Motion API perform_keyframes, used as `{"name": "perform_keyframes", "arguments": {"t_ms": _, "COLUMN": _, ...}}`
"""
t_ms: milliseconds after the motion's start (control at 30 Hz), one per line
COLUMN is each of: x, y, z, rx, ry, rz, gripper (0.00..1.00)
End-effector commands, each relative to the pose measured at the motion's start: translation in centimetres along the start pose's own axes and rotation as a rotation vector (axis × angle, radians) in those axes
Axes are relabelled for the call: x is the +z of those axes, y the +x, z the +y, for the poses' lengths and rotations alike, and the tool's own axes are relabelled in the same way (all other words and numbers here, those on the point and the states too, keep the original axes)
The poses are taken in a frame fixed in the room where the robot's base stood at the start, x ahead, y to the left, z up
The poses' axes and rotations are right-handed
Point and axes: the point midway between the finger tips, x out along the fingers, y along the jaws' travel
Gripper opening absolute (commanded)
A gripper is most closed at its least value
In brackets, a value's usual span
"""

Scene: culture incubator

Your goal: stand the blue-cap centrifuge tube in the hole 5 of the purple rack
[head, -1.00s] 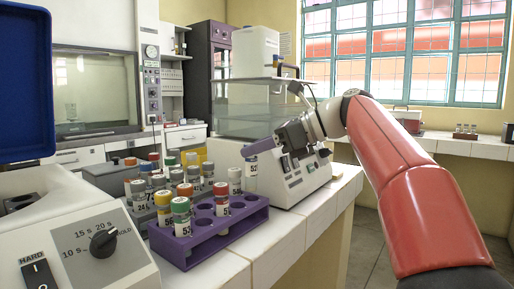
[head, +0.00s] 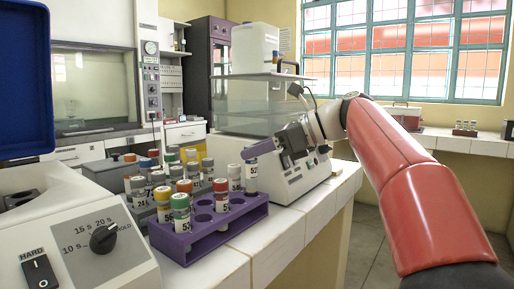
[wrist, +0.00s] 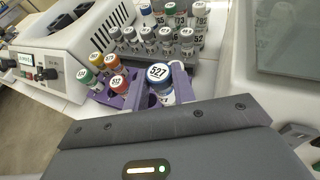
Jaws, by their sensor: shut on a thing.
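The blue-cap tube (wrist: 160,83), labelled 527, is between the fingers of my gripper (head: 255,150). The gripper is shut on it near the cap. In the head view the tube (head: 250,179) hangs upright at the far right end of the purple rack (head: 207,243), its lower end at about the height of the rack's top. I cannot tell whether its tip has entered a hole. The purple rack (wrist: 103,98) also shows in the wrist view, partly hidden by my gripper. It holds several tubes with green, yellow, orange and red caps. Empty holes show in its near row.
A grey rack (wrist: 190,66) of several tubes stands close behind the purple rack. A white device with a knob (head: 95,245) is at the left. A white instrument (head: 305,180) stands beyond my gripper. The tiled bench is clear at the right front.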

Motion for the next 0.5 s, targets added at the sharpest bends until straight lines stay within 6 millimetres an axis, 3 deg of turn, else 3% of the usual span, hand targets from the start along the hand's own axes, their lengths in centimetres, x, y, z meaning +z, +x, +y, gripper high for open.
{"name": "perform_keyframes", "arguments": {"t_ms": 500, "x": -0.95, "y": 0.4, "z": 0.01, "rx": -0.001, "ry": 0.0, "rz": 0.0, "gripper": 0.04}}
